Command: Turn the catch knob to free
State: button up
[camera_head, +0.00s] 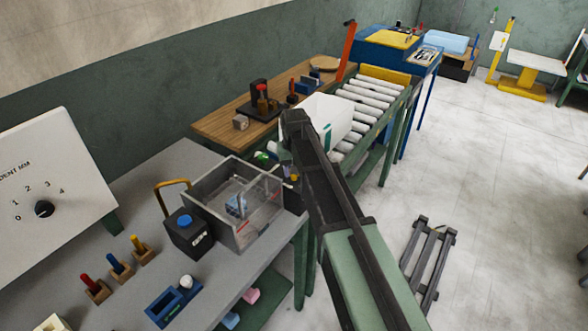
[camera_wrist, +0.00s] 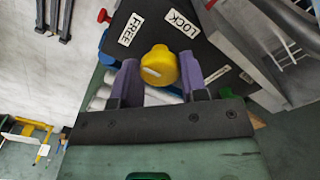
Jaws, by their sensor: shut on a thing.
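The yellow catch knob (camera_wrist: 160,60) sits on a dark panel (camera_wrist: 215,52) in the wrist view, with a short white mark on its face. A FREE label (camera_wrist: 130,29) is above it to the left and a LOCK label (camera_wrist: 181,23) above it to the right. I cannot tell clearly which label the mark points to. My gripper (camera_wrist: 160,78) has one purple finger on each side of the knob and is shut on it. In the head view my arm hides most of the gripper and the panel.
A clear-walled box (camera_head: 215,190) and a black block with a blue cap (camera_head: 187,235) stand on the grey bench left of my arm. A roller conveyor (camera_head: 365,105) and a white box (camera_head: 325,120) are beyond. Open floor (camera_head: 480,180) lies to the right.

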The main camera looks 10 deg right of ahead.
jog(key=o, duration=0.9)
notch_tip(320, 180, up, 11)
jog(key=p, duration=1.1)
jog(key=shift+f, duration=0.15)
jog(key=shift+s+f+b, duration=1.2)
jog(key=shift+s+b, duration=0.05)
jog(key=shift+s, duration=2.75)
jog(key=shift+s+f+b, duration=1.2)
jog(key=shift+s, duration=2.8)
jog(key=shift+s+f+b, duration=1.2)
jog(key=shift+s+b, duration=0.05)
jog(key=shift+s, duration=2.75)
